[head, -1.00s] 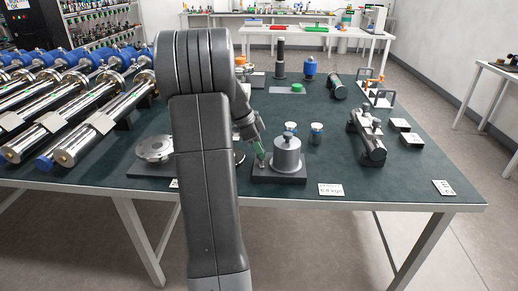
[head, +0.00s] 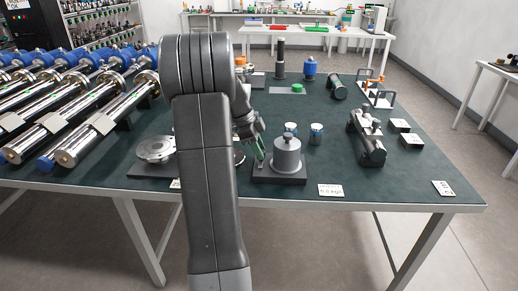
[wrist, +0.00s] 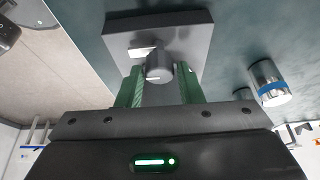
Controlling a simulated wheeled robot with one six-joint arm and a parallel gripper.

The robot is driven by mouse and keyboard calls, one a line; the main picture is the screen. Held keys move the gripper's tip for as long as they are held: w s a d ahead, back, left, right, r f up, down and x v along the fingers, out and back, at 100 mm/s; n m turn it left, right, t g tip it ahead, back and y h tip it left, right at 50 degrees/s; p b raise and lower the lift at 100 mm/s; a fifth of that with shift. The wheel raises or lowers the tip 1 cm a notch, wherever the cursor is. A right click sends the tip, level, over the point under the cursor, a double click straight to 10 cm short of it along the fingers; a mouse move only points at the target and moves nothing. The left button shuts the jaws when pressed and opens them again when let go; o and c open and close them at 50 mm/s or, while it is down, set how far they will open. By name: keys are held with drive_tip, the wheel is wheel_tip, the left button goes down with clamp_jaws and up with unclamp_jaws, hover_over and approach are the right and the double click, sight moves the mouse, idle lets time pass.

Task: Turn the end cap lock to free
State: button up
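The grey end cap (head: 287,155) stands upright on a dark square base near the table's front edge. In the wrist view the same base (wrist: 192,30) fills the top, with a pale mark (wrist: 143,52) on it. A small grey lock knob (wrist: 158,67) stands on the base beside that mark. My gripper (head: 261,160) comes down at the left of the end cap in the head view. In the wrist view my gripper's green fingers (wrist: 160,76) stand apart on both sides of the knob, with what looks like a narrow gap. In the head view the knob is too small to make out.
Two small cups (head: 316,134) stand just behind the end cap; a blue-banded one (wrist: 268,83) shows in the wrist view. A dark clamped cylinder (head: 368,140) lies to the right, a round flange (head: 154,148) to the left.

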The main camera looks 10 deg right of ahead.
drive_tip(key=p+v, duration=0.2)
drive_tip(key=v, duration=1.1)
drive_tip(key=shift+a+r, duration=0.15)
drive_tip(key=shift+r, duration=0.2)
drive_tip(key=shift+w, duration=0.1)
drive_tip(key=b+x, duration=0.2)
drive_tip(key=x, duration=1.2)
drive_tip(key=shift+r, duration=0.1)
